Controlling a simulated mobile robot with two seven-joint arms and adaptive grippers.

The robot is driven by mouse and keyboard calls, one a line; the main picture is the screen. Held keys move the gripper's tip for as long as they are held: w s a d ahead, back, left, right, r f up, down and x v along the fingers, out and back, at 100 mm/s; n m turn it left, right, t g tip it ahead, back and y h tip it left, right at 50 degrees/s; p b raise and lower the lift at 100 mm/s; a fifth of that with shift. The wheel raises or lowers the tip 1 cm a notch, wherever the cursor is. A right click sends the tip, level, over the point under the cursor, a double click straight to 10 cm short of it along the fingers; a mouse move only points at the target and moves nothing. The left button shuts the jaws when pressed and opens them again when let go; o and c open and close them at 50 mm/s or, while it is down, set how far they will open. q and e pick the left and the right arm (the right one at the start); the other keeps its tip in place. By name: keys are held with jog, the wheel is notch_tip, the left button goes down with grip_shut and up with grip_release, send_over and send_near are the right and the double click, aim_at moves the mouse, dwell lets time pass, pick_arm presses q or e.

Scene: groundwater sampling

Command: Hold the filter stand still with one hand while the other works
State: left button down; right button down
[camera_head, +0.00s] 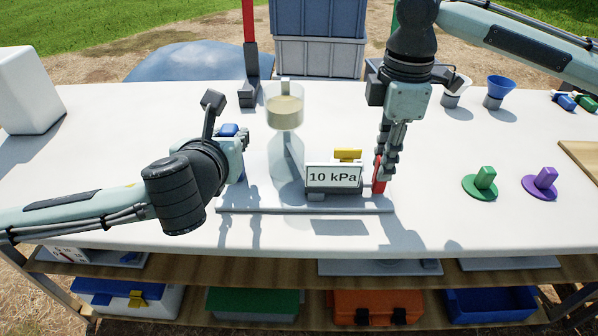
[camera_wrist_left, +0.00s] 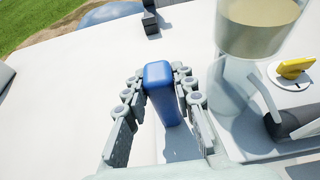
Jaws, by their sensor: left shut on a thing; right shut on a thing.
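The filter stand has a flat grey base plate (camera_head: 260,210) on the white table. On it stand a clear vessel (camera_head: 285,110) with cloudy tan liquid in its upper part and a box whose display (camera_head: 334,178) reads 10 kPa. A yellow knob (camera_head: 347,155) sits on the box and also shows in the left wrist view (camera_wrist_left: 296,68). My left gripper (camera_head: 238,142) is shut on an upright blue handle (camera_wrist_left: 160,88), left of the vessel. My right gripper (camera_head: 383,168) points down and is shut on a red part (camera_head: 378,182) at the box's right side. Its fingers partly hide that part.
A green disc (camera_head: 480,190) and a purple disc (camera_head: 541,188), each with a grip, lie at the right. A blue funnel (camera_head: 498,90) and a white one (camera_head: 455,92) stand behind. A white block (camera_head: 27,90) is at far left. Several cases sit on the shelf below.

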dwell(0.5)
jog(key=shift+d, duration=3)
jog(key=shift+a, duration=3.1)
